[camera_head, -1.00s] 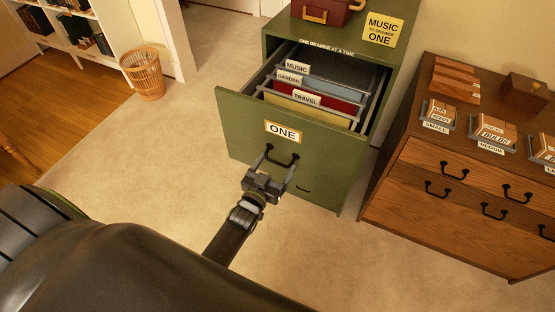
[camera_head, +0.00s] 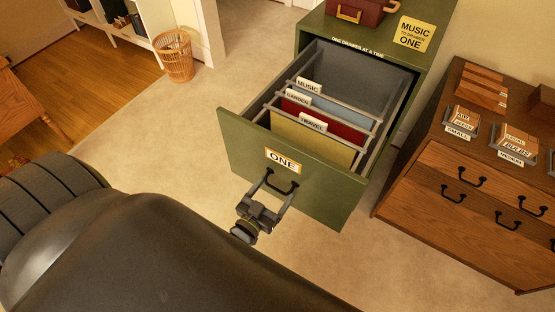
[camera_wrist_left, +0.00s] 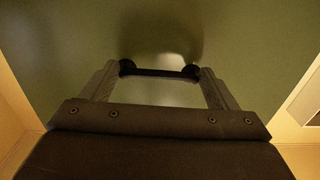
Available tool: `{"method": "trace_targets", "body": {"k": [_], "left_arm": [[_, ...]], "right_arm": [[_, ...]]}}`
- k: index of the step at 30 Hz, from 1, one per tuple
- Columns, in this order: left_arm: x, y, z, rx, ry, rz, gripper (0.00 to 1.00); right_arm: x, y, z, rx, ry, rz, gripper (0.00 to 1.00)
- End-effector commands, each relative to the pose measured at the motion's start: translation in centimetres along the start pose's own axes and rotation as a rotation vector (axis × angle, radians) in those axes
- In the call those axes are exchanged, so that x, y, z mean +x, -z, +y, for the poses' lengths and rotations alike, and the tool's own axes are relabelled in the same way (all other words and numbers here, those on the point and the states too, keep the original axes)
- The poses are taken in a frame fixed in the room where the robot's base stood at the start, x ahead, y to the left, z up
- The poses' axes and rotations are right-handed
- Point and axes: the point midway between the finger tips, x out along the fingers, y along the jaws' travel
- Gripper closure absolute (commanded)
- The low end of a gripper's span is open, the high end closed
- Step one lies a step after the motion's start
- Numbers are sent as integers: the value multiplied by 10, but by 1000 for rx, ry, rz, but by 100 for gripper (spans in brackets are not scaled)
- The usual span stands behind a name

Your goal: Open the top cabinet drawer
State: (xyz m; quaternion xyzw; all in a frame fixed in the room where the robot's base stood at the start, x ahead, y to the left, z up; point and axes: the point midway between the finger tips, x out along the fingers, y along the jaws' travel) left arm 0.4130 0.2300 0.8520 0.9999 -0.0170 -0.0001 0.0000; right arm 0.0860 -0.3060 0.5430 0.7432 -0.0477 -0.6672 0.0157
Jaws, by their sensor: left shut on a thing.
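The green cabinet (camera_head: 330,27) stands at the back, and its top drawer (camera_head: 250,152), labelled ONE, is pulled well out. Inside it are folders tabbed MUSIC (camera_head: 308,85), GARDEN (camera_head: 298,97) and TRAVEL (camera_head: 312,124). My left gripper (camera_head: 276,193) is shut on the black drawer handle (camera_head: 281,187) on the drawer front. In the left wrist view the dark handle (camera_wrist_left: 160,72) spans between my two fingers, against the green front. My right gripper is not in view.
A wooden dresser (camera_head: 440,185) with black handles stands close at the right, with small labelled boxes on top. A wicker basket (camera_head: 174,58) stands at the upper left. Carpet left of the drawer is clear.

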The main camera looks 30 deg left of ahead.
Motion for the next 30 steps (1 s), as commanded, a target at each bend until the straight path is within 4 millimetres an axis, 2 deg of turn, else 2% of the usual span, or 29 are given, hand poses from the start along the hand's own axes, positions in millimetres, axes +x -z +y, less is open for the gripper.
{"method": "trace_targets", "body": {"k": [15, 16, 18, 30], "left_arm": [[-7, -2, 0, -1, 1, -5, 60], [-7, -2, 0, -1, 1, -5, 15], [-7, -2, 0, -1, 1, -5, 6], [-5, 0, 0, 0, 0, -1, 5]], "right_arm": [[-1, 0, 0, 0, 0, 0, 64], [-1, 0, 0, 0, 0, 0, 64], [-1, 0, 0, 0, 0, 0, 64], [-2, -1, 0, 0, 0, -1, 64]]}}
